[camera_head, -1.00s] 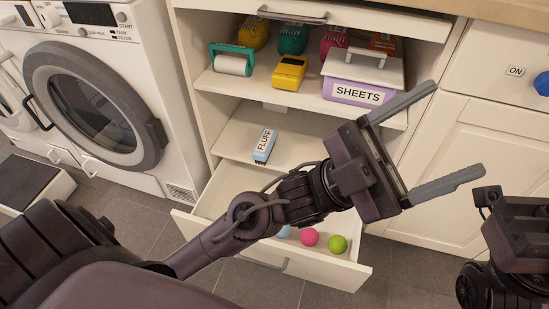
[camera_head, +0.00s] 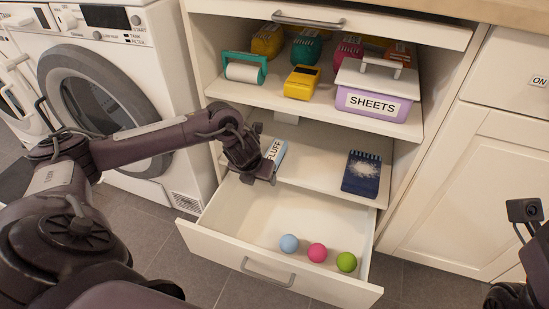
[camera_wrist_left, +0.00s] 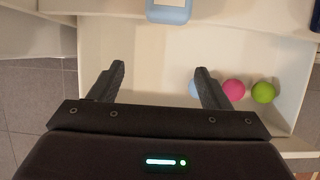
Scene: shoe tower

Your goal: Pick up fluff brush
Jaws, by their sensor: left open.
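The fluff brush (camera_head: 275,153) is light blue with a white label reading FLUFF. It lies on the lower shelf, partly hidden behind my left gripper in the head view. In the left wrist view its blue end (camera_wrist_left: 169,11) shows at the top edge, beyond the fingertips. My left gripper (camera_head: 257,170) is in front of the brush, above the back of the open drawer. In the left wrist view its two fingers (camera_wrist_left: 160,72) are wide apart with nothing between them. Of my right arm, only a part shows at the right edge of the head view; its fingers are out of frame.
The open drawer (camera_head: 245,215) holds a blue ball (camera_head: 289,243), a pink ball (camera_head: 317,252) and a green ball (camera_head: 346,262). A dark blue item (camera_head: 362,174) lies on the lower shelf. Above are a lint roller (camera_head: 244,70), a yellow device (camera_head: 301,82) and the SHEETS box (camera_head: 376,94).

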